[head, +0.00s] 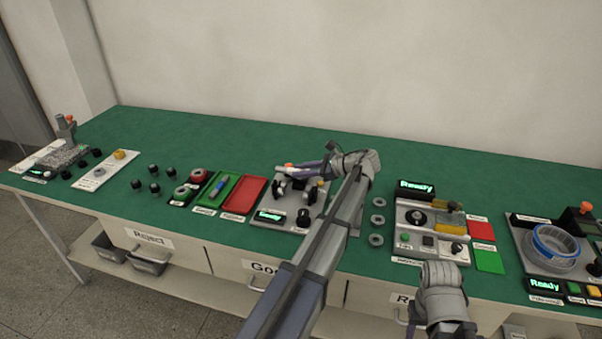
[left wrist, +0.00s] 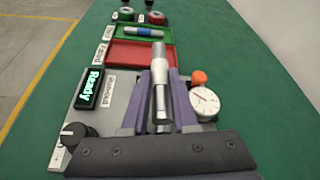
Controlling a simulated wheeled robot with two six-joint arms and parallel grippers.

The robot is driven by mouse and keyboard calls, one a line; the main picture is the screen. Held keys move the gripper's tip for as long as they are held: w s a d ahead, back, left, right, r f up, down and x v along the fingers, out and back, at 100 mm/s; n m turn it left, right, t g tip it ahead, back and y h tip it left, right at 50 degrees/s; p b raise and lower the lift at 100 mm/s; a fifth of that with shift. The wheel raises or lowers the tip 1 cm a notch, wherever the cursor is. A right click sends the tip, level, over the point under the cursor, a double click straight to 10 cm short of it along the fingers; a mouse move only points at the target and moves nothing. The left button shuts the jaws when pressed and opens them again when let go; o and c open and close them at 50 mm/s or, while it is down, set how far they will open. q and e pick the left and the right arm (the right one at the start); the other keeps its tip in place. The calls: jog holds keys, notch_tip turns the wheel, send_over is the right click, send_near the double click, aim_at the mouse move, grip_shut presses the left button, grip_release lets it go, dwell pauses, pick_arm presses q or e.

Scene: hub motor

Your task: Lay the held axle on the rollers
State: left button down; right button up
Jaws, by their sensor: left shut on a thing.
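My left gripper (head: 305,168) reaches leftward over the gauge station (head: 286,205) in the head view. In the left wrist view its purple fingers (left wrist: 160,100) are shut on a silver axle (left wrist: 160,72), which points away from me between them. The axle is over the station, beside a white dial gauge (left wrist: 204,102) with an orange knob (left wrist: 199,77).
A red tray (head: 244,194) and a green tray (head: 218,190) with a blue-banded axle (left wrist: 145,32) lie left of the station. A green "Ready" display (left wrist: 88,88) and black knob (left wrist: 73,135) stand on it. Several grey rings (head: 377,219) lie to the right.

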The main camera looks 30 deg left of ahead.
pick_arm(q)
jog(key=shift+f, duration=0.15)
jog(key=shift+f+b, duration=2.35)
jog(key=shift+b, duration=0.1)
jog(key=shift+f+b, duration=0.55)
dwell(0.4)
dwell(0.4)
jog(key=shift+c, duration=1)
grip_release()
jog(key=shift+r, duration=0.1)
jog(key=shift+r+p, duration=3.5)
jog(key=shift+p, duration=0.05)
